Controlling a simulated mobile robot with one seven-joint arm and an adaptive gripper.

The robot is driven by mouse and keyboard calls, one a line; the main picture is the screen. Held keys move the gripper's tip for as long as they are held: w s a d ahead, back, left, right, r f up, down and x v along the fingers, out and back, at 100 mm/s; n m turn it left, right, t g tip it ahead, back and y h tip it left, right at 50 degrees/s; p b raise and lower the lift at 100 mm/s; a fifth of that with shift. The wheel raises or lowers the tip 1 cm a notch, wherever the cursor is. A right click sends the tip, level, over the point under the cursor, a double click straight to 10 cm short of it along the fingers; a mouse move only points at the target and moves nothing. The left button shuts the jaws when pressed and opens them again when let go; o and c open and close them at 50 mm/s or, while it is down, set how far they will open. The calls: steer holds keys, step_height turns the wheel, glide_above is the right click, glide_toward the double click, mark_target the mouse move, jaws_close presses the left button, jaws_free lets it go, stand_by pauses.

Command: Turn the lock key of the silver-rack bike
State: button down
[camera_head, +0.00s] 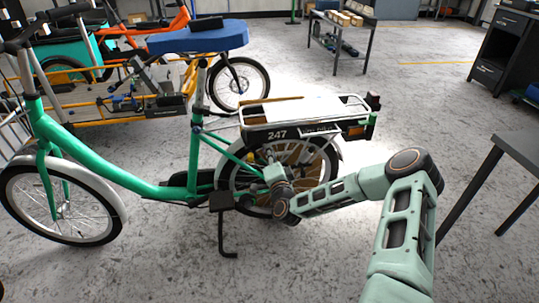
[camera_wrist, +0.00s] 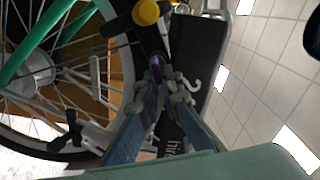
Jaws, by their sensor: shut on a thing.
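The green bike (camera_head: 120,177) with the silver rack (camera_head: 354,104) stands side-on, its rear wheel on the right. A black battery (camera_head: 318,131) marked 247 sits under the rack. My gripper (camera_head: 268,170) reaches the rear wheel from the right, below the battery. In the wrist view my gripper (camera_wrist: 160,78) has its fingertips closed together on a small dark purple piece, apparently the lock key (camera_wrist: 155,65). The fingertips hide most of it, so its turn angle cannot be told. The wheel spokes lie just left of the fingers.
A yellow knob (camera_wrist: 147,12) on a black part sits just beyond the fingertips. A dark table (camera_head: 520,146) is at the right.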

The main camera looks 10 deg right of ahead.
steer(key=shift+f+m+b, duration=0.15)
steer(key=shift+m+b, duration=0.3)
steer(key=shift+m, duration=0.65)
steer(key=shift+f+m+b, duration=0.1)
steer(key=shift+m+b, duration=0.35)
steer(key=shift+m, duration=0.65)
steer(key=c, duration=2.1)
jaws_free()
steer(key=s, duration=1.2)
